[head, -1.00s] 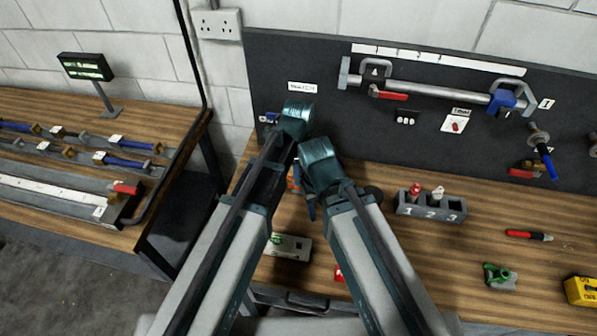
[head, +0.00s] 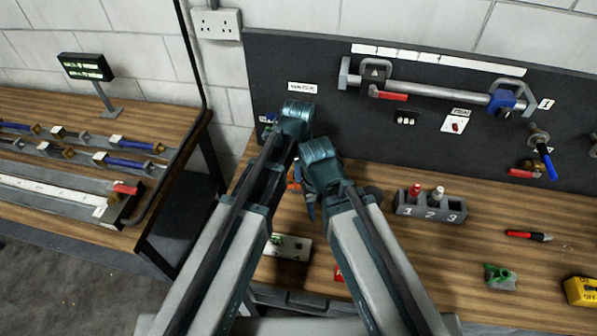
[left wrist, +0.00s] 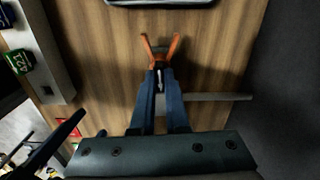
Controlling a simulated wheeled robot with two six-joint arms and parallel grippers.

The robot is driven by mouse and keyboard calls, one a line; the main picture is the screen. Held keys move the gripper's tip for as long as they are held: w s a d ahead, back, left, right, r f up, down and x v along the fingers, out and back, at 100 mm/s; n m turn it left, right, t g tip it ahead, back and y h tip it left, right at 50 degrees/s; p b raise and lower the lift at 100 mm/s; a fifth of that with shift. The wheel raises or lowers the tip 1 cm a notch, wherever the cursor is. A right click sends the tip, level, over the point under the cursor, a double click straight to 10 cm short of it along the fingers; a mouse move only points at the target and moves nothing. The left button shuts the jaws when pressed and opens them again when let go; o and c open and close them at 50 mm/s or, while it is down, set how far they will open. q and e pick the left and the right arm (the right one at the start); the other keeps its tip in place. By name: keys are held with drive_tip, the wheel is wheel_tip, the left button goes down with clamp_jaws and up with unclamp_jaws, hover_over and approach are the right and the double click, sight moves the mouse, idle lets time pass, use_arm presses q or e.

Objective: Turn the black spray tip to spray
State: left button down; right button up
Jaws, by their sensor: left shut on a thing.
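My left gripper (head: 294,180) is mostly hidden behind my arms in the head view, with a little orange showing. In the left wrist view my left gripper (left wrist: 160,45) has blue fingers with flared orange tips, pointing at the wood. They are shut on a small black part (left wrist: 158,66) with a pale piece below it. This looks like the black spray tip, but its direction is too small to tell. My right gripper (head: 311,210) is mostly hidden under its arm. A dark blue finger-like piece shows at the lower left of the wrist view.
A grey numbered holder (head: 430,206) with small red and white pieces stands right of my arms. A red-and-black tool (head: 528,235), a green piece (head: 499,276) and a yellow box (head: 580,291) lie farther right. A dark panel (head: 300,65) rises behind the bench.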

use_arm(q)
drive_tip(key=n, duration=0.8)
drive_tip(key=shift+n, duration=0.7)
drive_tip(key=n, duration=0.8)
